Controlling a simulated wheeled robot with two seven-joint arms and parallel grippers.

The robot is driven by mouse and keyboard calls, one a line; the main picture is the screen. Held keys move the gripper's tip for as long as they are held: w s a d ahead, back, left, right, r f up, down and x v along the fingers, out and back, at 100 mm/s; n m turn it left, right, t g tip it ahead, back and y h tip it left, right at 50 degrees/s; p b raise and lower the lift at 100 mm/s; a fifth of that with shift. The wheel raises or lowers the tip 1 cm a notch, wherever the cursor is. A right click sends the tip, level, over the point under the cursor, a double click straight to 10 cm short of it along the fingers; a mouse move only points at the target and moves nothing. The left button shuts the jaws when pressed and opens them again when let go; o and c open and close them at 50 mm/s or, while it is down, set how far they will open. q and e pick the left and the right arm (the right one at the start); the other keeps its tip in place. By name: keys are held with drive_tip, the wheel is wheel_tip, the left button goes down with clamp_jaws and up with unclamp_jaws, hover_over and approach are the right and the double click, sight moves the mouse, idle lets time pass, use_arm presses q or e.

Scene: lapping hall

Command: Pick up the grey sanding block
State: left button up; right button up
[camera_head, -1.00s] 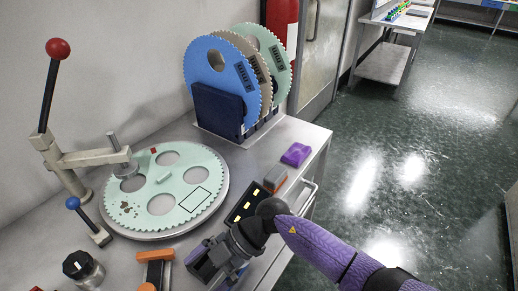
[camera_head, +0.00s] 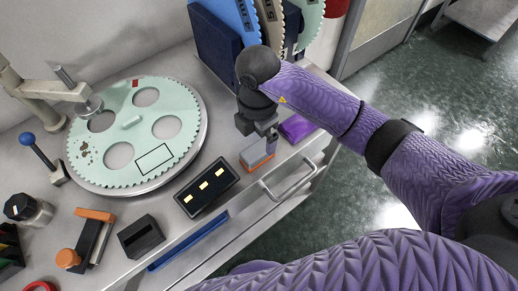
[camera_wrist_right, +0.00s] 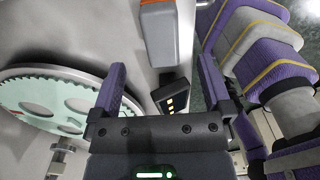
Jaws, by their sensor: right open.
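The grey sanding block (camera_head: 254,153), with an orange underside, lies on the metal bench top near its front edge in the head view. My right gripper (camera_head: 268,138) is pointed down just above and behind the block, partly hidden by its own wrist. In the right wrist view my right gripper (camera_wrist_right: 160,64) is open and empty, its two purple fingers well apart. There the sanding block (camera_wrist_right: 165,35) lies ahead of the fingertips, between their lines. I cannot tell whether a finger touches it. My left gripper is not in view.
A purple block (camera_head: 298,127) lies close by on the right. A black case with pale yellow pieces (camera_head: 206,187) lies left of the sanding block. The mint toothed disc (camera_head: 130,150) is further left. A drawer handle (camera_head: 290,182) juts out below the bench edge.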

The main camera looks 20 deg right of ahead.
sight(257, 149)
drive_tip(key=f+b, duration=0.1)
drive_tip(key=f, duration=0.2)
drive_tip(key=f+b, duration=0.1)
drive_tip(key=f, duration=0.2)
drive_tip(key=shift+s+a, duration=0.15)
drive_tip(key=shift+a, duration=0.05)
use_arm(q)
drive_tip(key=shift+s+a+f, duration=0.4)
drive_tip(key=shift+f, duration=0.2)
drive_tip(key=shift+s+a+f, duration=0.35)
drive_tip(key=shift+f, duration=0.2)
use_arm(e)
drive_tip(key=shift+r, duration=0.1)
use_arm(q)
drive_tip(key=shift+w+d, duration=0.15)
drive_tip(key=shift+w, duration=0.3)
use_arm(e)
clamp_jaws()
